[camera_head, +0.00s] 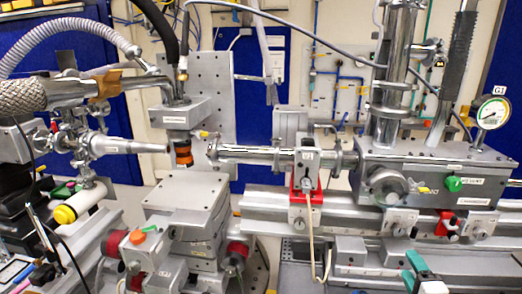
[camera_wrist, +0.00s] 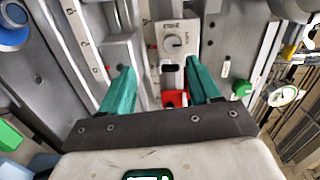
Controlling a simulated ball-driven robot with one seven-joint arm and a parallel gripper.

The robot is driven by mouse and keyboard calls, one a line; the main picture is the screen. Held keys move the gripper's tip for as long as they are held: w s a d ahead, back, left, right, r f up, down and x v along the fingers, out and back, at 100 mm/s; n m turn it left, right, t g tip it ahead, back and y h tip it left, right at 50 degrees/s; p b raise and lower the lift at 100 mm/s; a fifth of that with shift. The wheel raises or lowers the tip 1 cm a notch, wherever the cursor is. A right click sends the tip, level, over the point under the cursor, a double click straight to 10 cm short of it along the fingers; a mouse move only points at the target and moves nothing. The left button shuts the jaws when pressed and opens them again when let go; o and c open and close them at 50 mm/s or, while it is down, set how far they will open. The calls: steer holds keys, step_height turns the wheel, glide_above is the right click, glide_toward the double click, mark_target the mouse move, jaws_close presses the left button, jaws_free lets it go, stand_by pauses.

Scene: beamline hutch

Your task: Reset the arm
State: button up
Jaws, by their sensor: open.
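My gripper (camera_head: 412,270) shows at the bottom right of the head view, low in front of the metal rail, with its teal fingers raised. In the wrist view my gripper (camera_wrist: 160,68) has its two teal fingers well apart. No held object shows between them. Beyond the fingers, the wrist view shows a grey block with a round knob (camera_wrist: 173,44) and a red part (camera_wrist: 175,98) below it. Whether the fingers touch anything cannot be told. Most of my arm is out of the head view.
A metal rail (camera_head: 375,212) runs across the right half, carrying a chamber (camera_head: 410,165) and a red bracket (camera_head: 306,190). A gauge (camera_head: 493,112) stands at the right. A stage block (camera_head: 185,192) and a yellow-capped cylinder (camera_head: 66,214) are to the left. Free room is tight.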

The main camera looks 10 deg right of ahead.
steer(key=s+a+f+n+g+y, duration=0.1)
steer(key=s+a+f+n+g, duration=0.1)
steer(key=s+a+f+n, duration=0.1)
steer(key=s+a+f+n+g+y, duration=0.1)
steer(key=f+n, duration=0.1)
steer(key=shift+s+a+f+y, duration=0.15)
steer(key=shift+a+f+y, duration=0.1)
steer(key=shift+a+y, duration=0.1)
steer(key=s+a+f+n+g, duration=0.3)
steer(key=s+a+n+g, duration=0.1)
steer(key=s, duration=0.6)
steer(key=s+a+f+n+g+y, duration=0.1)
steer(key=s+a+f+n+g, duration=0.2)
steer(key=s, duration=0.7)
steer(key=s+a+f+n+g, duration=0.3)
steer(key=s+a+n+g, duration=0.2)
steer(key=s, duration=0.5)
steer(key=shift+f+n+g, duration=0.25)
steer(key=shift+n+g, duration=0.05)
steer(key=shift+n, duration=0.9)
